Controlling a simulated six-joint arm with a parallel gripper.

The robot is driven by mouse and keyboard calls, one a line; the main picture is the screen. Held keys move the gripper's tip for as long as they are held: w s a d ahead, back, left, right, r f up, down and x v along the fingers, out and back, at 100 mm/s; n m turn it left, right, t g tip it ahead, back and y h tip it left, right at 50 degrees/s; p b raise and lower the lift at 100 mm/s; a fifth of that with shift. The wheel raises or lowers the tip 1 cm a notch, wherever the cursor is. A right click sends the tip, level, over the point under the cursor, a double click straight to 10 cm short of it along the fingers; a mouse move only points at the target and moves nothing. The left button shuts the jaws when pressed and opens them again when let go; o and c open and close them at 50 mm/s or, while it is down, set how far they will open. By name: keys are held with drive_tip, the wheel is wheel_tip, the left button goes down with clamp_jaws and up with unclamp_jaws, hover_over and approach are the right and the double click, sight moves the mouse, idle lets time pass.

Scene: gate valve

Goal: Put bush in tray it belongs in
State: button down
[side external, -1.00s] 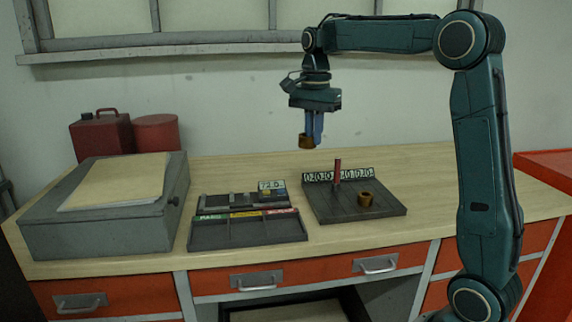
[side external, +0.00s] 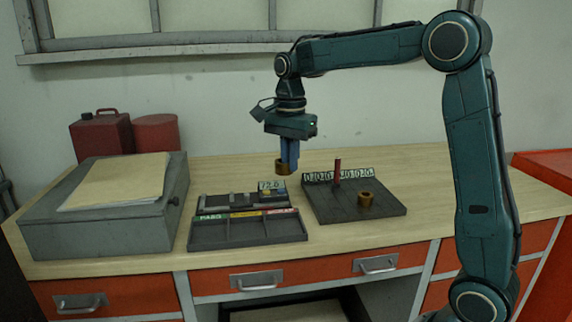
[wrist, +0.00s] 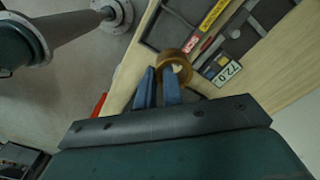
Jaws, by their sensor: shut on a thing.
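My gripper (side external: 289,160) is shut on a brass-brown bush (side external: 282,167), held in the air above and behind the measuring fixture. In the wrist view the bush (wrist: 174,62) is a ring at the tips of the blue fingers (wrist: 160,84); how the fingers sit on its wall is unclear. The dark tray (side external: 222,235) has three compartments, with green, yellow and red labels along its back edge. The compartments I can see look empty. The fixture (side external: 215,201) stands behind it with a number card (side external: 272,186), seemingly reading 72.0.
A dark board (side external: 340,209) at right holds a second bush (side external: 366,199), an upright red pin (side external: 337,172) and a row of number cards (side external: 318,177). A grey box (side external: 100,220) with papers stands left. Bare bench lies behind the fixture.

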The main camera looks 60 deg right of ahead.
sight(290, 174)
wheel_tip(290, 174, down, 16)
drive_tip(key=shift+r, duration=0.1)
idle(0.8)
drive_tip(key=c, duration=1.5)
unclamp_jaws()
drive_tip(key=shift+f, duration=0.2)
drive_tip(key=shift+r, duration=0.2)
wheel_tip(290, 174, up, 11)
drive_tip(key=shift+f, duration=0.1)
drive_tip(key=shift+r, duration=0.6)
